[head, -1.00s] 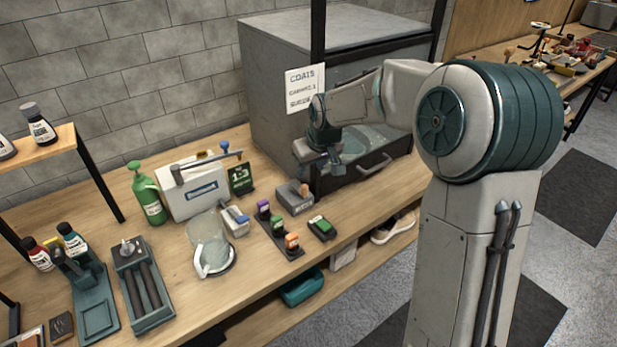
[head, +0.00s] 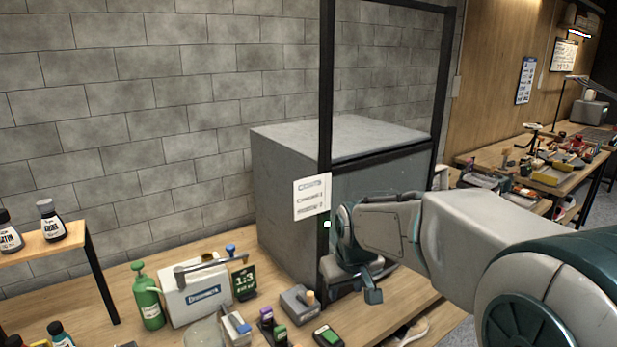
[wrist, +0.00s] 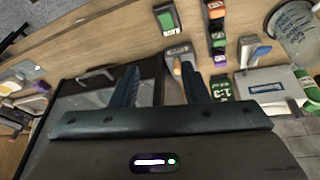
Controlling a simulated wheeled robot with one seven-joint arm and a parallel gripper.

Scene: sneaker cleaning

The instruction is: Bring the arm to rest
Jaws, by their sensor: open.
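My gripper (head: 371,284) is in the head view, in front of the grey cabinet (head: 285,195) and above the wooden bench (head: 400,309). In the wrist view my gripper (wrist: 160,88) shows two dark fingers spread apart with nothing held between them. A small grey block with a tan knob (head: 299,301) stands on the bench left of my gripper. It also shows just beyond the fingertips in the wrist view (wrist: 179,54). My forearm reaches in from the right and hides part of the cabinet front.
A green spray bottle (head: 149,297), a white box (head: 196,295) and a dark green 1:3 sign (head: 244,281) stand on the bench to the left. A black upright post (head: 325,150) rises beside the cabinet. A shelf with bottles (head: 60,248) is at far left.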

